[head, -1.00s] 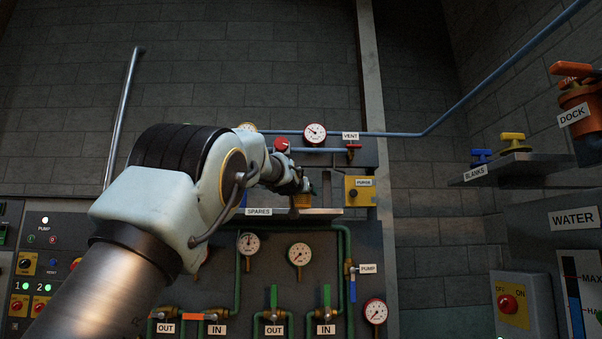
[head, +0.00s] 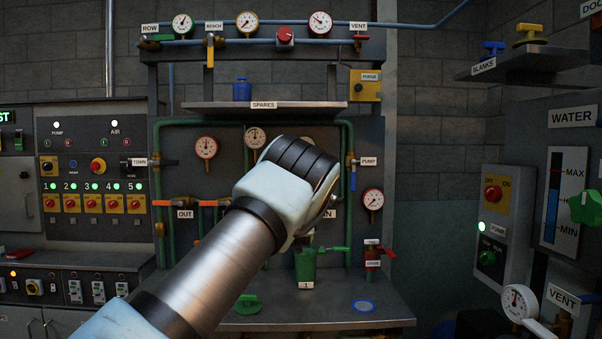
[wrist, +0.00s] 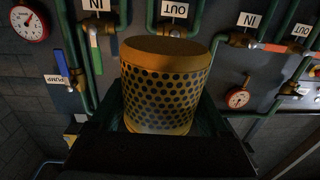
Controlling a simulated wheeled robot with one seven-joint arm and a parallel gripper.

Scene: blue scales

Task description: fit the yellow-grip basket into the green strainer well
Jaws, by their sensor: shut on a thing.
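The yellow-grip basket (wrist: 165,85) fills the middle of the wrist view, a yellowish drum with dark round holes around its side. My gripper (wrist: 162,138) is shut on it, with dark jaw parts beside and below it in that picture. In the head view my arm hides the gripper and basket. The green strainer well (head: 306,266), marked 1, stands on the bench just below my wrist in the picture. Its upper part is close to my wrist, and its mouth cannot be made out. The basket's height above it cannot be told.
The bench (head: 330,312) holds a green lid-like piece (head: 247,304) at left and a blue ring (head: 363,306) at right. A red fitting (head: 373,257) stands right of the well. Green pipes and gauges (head: 206,148) line the panel behind. A blue jar (head: 242,90) is on the SPARES shelf.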

